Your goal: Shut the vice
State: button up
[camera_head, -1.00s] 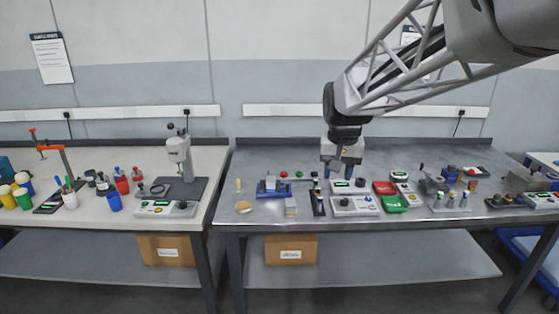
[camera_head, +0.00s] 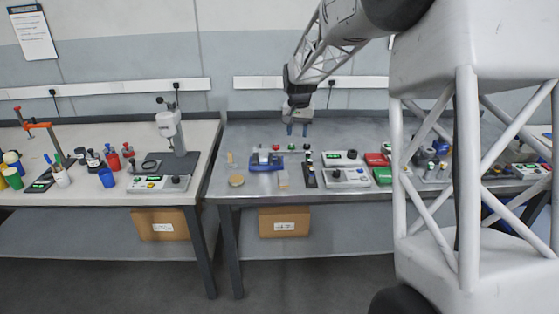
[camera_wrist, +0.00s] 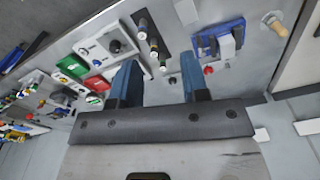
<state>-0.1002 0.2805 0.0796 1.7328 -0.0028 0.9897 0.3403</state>
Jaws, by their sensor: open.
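The blue vice (camera_head: 266,162) with a pale grey block on it sits on the metal bench, left of the middle. It also shows in the wrist view (camera_wrist: 206,42), at upper right. The gap between its jaws is too small to make out. My gripper (camera_head: 298,131) hangs above the back of the bench, to the right of the vice and apart from it. In the wrist view my gripper (camera_wrist: 158,80) has its two blue fingers spread apart with nothing between them.
A dark stand with several knobs (camera_head: 309,170) and a grey control box (camera_head: 345,178) stand right of the vice. A wooden-handled tool (camera_wrist: 276,25) lies on its other side. Red and green knobs lie behind it. My white lattice link hides part of the bench at right.

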send_over(280, 163)
jog(key=shift+m+g, duration=0.3)
jog(key=shift+m, duration=0.1)
jog(key=f, duration=1.3)
jog(key=shift+w+a+f, duration=0.1)
jog(key=shift+w+f, duration=0.15)
jog(key=shift+w, duration=0.15)
jog(key=shift+f, duration=0.1)
jog(key=shift+f, duration=3.8)
grip_shut()
